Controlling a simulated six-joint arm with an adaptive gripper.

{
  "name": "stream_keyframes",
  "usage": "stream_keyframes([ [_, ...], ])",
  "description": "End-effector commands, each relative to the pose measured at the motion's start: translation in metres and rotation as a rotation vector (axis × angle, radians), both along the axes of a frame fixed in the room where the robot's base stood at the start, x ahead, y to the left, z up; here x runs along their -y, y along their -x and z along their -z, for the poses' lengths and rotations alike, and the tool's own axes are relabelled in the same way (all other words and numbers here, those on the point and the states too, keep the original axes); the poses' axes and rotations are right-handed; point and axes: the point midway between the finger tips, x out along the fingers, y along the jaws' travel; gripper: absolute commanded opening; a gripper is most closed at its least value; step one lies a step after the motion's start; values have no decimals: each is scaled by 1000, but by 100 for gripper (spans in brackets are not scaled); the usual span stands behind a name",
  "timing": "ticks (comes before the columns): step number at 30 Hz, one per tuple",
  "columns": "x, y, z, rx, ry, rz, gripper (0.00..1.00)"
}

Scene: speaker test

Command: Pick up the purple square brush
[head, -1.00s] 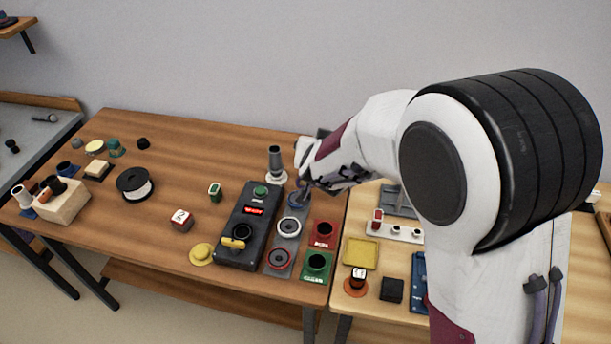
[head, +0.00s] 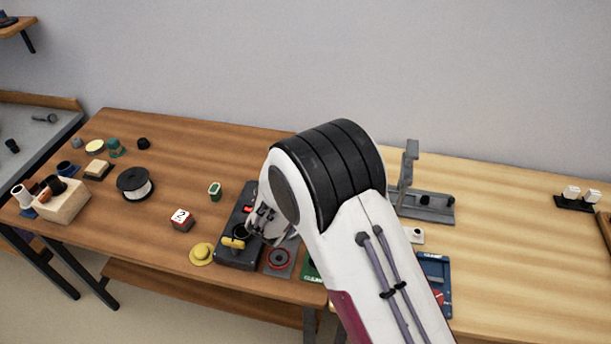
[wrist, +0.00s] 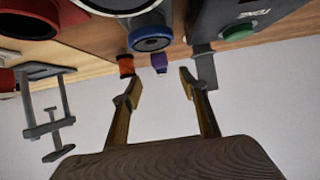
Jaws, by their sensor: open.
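A small purple piece (wrist: 158,63), which looks like the purple square brush, shows in the wrist view at the far side of the table, just beyond the gap between my fingertips. I cannot make out its full shape. My gripper (wrist: 160,76) is open and empty, its two fingers spread to either side of the purple piece in the picture. An orange piece (wrist: 126,65) is beside the left fingertip. In the head view my gripper (head: 262,222) is over the dark control box, partly covered by my arm. I cannot make out the purple brush in the head view.
In the wrist view a blue ring-shaped part (wrist: 152,38) is close above the purple piece, and a dark box with a green button (wrist: 238,32) is at right. A grey clamp (wrist: 48,112) is at left. A yellow knob (head: 201,253) and red-white block (head: 181,219) stand nearby.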

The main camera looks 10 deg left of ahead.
Motion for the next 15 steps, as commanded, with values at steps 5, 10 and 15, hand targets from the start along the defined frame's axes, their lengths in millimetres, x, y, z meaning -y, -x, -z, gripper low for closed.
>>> stream_keyframes([
  [5,0,0,0,0,0,0,43],
  [10,0,-2,1,-1,-1,0,43],
  [15,1,-13,6,-1,-2,1,43],
])
